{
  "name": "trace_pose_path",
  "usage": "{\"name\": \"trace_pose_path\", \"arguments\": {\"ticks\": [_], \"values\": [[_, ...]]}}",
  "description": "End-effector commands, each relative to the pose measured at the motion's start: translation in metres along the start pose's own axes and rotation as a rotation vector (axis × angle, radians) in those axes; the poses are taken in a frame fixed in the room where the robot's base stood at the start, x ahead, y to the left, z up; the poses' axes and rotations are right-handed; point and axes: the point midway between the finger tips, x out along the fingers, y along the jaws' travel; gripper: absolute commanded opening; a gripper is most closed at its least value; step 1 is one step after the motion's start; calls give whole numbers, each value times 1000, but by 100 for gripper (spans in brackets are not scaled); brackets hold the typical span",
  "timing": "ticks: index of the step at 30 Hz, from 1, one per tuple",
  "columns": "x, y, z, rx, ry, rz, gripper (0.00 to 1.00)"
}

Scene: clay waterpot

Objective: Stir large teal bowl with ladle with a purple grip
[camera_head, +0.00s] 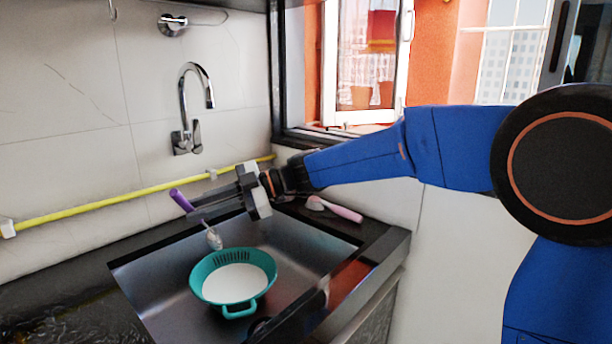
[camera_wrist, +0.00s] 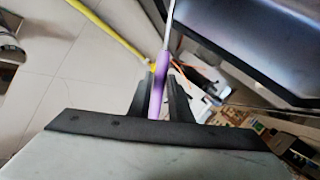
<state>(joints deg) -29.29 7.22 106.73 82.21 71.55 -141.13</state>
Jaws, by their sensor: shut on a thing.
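The large teal bowl (camera_head: 240,311) sits in the sink, with white contents inside and slots along its far wall. My gripper (camera_head: 197,212) is shut on the ladle's purple grip (camera_head: 181,200), which also shows between both fingers in the wrist view (camera_wrist: 157,97). The grip's end sticks out up and left of the fingers. The ladle's metal head (camera_head: 214,240) hangs below the fingers, close to the bowl's far left rim. I cannot tell whether it touches the rim. In the wrist view, the ladle's head is out of frame.
The dark sink (camera_head: 165,290) surrounds the bowl. A pink-handled utensil (camera_head: 341,211) lies on the counter at the sink's far right. A chrome faucet (camera_head: 186,125) is on the wall behind, above a yellow pipe (camera_head: 105,201). A window stands at the back right.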

Motion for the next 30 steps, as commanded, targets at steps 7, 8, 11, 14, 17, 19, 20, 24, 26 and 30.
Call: {"name": "trace_pose_path", "arguments": {"ticks": [7,8,11,14,17,19,20,24,26,30], "values": [[-22,-4,7,5,116,69,0],[-24,-4,8,5,132,79,0],[-35,-6,12,7,196,116,0],[-46,-8,15,6,258,152,0],[-54,-9,17,5,305,179,0],[-59,-10,18,5,335,195,0],[-61,-10,18,5,347,201,0],[-70,-11,21,6,397,232,0],[-72,-10,17,0,404,236,0],[-74,-16,30,9,435,253,0]]}}
